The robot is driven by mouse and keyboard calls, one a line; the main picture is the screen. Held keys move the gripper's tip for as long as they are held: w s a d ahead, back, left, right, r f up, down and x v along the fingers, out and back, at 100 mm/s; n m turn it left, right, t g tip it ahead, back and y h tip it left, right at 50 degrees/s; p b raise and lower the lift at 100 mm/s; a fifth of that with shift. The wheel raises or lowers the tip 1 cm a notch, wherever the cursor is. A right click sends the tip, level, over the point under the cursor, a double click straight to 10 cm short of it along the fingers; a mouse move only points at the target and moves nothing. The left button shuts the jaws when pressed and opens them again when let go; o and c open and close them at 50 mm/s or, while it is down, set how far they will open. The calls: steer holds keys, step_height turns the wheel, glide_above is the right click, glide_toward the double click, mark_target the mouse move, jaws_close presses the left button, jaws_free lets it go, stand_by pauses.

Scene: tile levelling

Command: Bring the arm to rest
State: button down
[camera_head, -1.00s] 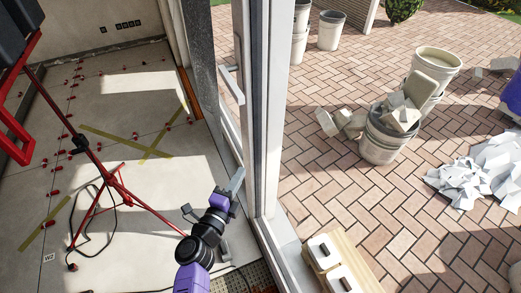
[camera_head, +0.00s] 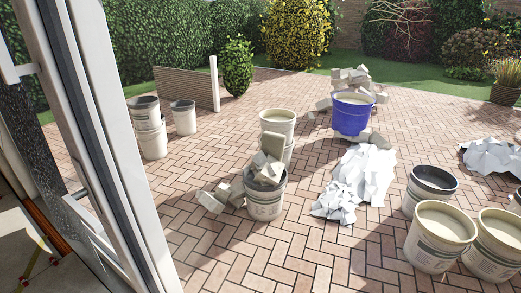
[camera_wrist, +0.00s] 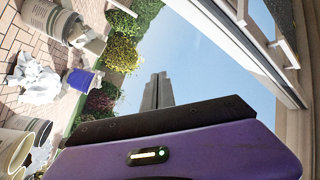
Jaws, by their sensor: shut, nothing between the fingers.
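My gripper (camera_wrist: 157,91) shows in the wrist view, its two grey fingers together with nothing between them. They stand out against open sky, between the garden on the left and the door frame on the right. The purple wrist housing (camera_wrist: 190,155) fills the bottom of that view. No part of my arm shows in the head view now.
A white door frame (camera_head: 100,140) stands close at the left. On the brick paving (camera_head: 290,240) are a rubble-filled bucket (camera_head: 265,203), a blue bucket (camera_head: 351,118), crumpled white sheets (camera_head: 355,180) and several pale buckets (camera_head: 438,238). Open paving lies in the front middle.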

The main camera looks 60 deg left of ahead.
steer(key=w+d+r+n+t+h, duration=0.1)
steer(key=w+d+r+t+h, duration=0.2)
steer(key=d, duration=1.3)
steer(key=w+d+t+h, duration=0.3)
steer(key=w+d+h, duration=0.1)
steer(key=d, duration=1.1)
steer(key=s+d+r+m+h, duration=0.1)
steer(key=s+d+h, duration=0.2)
steer(key=d, duration=0.3)
steer(key=s+d+r+m+h+p, duration=0.1)
steer(key=s+d+m+h, duration=0.1)
steer(key=d, duration=0.5)
steer(key=s+d+r+m+h+p, duration=0.1)
steer(key=s+d+h, duration=0.3)
steer(key=d+h, duration=0.2)
steer(key=shift+d+r+m, duration=0.25)
steer(key=shift+d+m, duration=0.15)
steer(key=shift+d, duration=0.05)
steer(key=shift+s+d, duration=0.1)
steer(key=shift+s, duration=0.05)
